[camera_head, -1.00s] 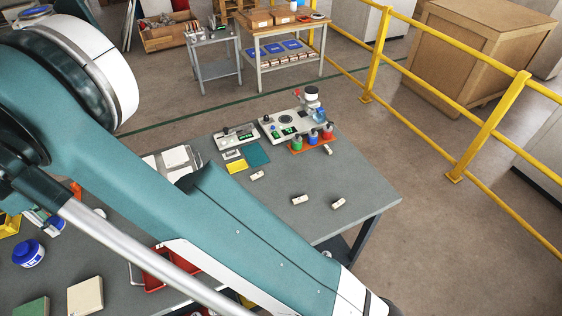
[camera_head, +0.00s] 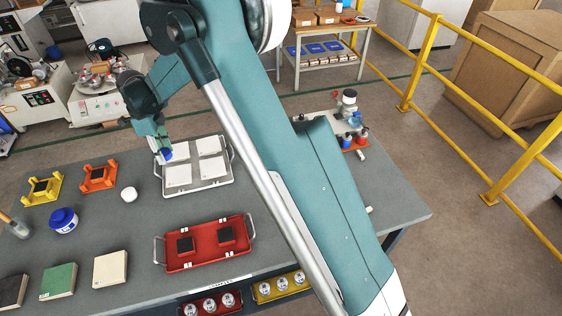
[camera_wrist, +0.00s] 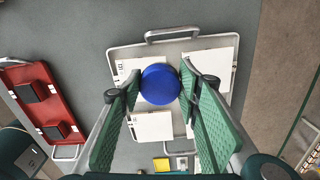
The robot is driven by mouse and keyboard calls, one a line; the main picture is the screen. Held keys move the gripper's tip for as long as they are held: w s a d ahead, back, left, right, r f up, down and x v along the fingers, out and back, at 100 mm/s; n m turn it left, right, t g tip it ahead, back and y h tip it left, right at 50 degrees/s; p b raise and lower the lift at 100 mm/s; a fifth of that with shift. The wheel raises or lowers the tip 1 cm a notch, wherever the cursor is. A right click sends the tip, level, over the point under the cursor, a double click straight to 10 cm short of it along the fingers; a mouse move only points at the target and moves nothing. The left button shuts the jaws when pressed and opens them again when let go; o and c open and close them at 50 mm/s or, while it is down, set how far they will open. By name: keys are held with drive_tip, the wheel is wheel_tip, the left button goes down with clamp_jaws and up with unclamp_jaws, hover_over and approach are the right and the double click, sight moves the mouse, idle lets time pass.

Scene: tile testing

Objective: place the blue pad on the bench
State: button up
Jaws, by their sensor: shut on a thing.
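The blue pad (camera_wrist: 160,84) is round and sits between the green fingers of my gripper (camera_wrist: 161,88) in the wrist view. In the head view the blue pad (camera_head: 167,155) shows at the tip of my gripper (camera_head: 162,149). My gripper is shut on it and holds it over or near the left side of the grey tray (camera_head: 218,186) with white tiles. The bench (camera_head: 110,226) is the grey table below. The height of the pad above the tray is hard to tell.
A red tray (camera_head: 205,257) with two black pads lies in front.

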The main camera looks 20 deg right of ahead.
drive_tip(key=s+d+m, duration=0.2)
drive_tip(key=d+m, duration=0.4)
drive_tip(key=d, duration=3.9)
drive_tip(key=m, duration=0.8)
hover_over(378, 183)
drive_tip(key=shift+s+f+b, duration=0.1)
drive_tip(key=shift+f+b, duration=0.1)
drive_tip(key=shift+b, duration=0.25)
drive_tip(key=shift+f, duration=0.15)
drive_tip(key=shift+f, duration=2.8)
drive_tip(key=shift+f+b, duration=0.45)
drive_tip(key=shift+f, duration=1.6)
